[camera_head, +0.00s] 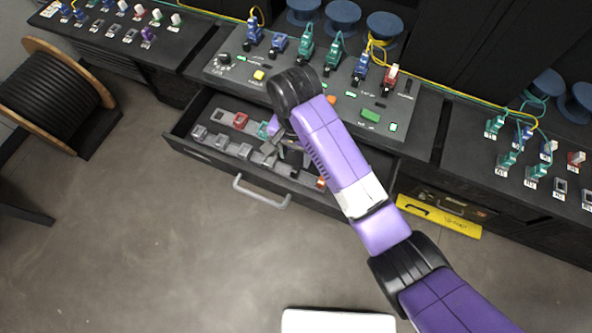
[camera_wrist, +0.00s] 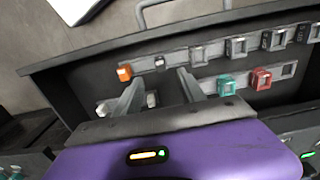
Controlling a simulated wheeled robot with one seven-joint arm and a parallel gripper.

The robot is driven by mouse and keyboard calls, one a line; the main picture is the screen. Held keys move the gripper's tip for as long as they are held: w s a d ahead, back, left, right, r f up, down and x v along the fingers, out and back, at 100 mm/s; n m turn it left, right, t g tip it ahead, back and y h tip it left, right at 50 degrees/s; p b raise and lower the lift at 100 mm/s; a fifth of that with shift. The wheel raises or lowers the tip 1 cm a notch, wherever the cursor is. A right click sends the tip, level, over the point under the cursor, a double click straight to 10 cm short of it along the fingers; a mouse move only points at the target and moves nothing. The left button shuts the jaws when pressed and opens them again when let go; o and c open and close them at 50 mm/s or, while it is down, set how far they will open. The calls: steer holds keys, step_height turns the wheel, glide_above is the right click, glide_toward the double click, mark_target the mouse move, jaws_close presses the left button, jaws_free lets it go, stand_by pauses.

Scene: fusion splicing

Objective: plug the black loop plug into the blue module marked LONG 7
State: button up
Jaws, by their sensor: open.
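My gripper (camera_head: 281,152) is over the open drawer in the head view. In the wrist view its two fingers (camera_wrist: 157,84) are spread apart, with nothing held between them. Blue modules stand on the console at its left (camera_head: 253,34), beside that one (camera_head: 278,45) and right of centre (camera_head: 360,68). Their labels are too small to read, so I cannot tell which is LONG 7. Several grey pieces (camera_wrist: 235,46) lie in a row in the drawer, but I cannot make out the black loop plug among them. My arm hides part of the drawer and console.
The drawer (camera_head: 180,142) also holds red (camera_wrist: 261,79), teal (camera_wrist: 227,85) and orange (camera_wrist: 124,72) pieces. Teal modules (camera_head: 305,45) and a red one (camera_head: 391,78) stand on the console. Yellow cable runs along the console's back.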

mark_target(295, 169)
steer(key=shift+f, duration=0.15)
step_height(295, 169, down, 9)
steer(key=b, duration=0.6)
steer(key=shift+r+p, duration=0.2)
steer(key=shift+p, duration=0.35)
stand_by(1.5)
jaws_close()
stand_by(1.6)
steer(key=shift+r+p, duration=2.45)
steer(key=shift+r, duration=0.5)
steer(key=shift+w, duration=0.1)
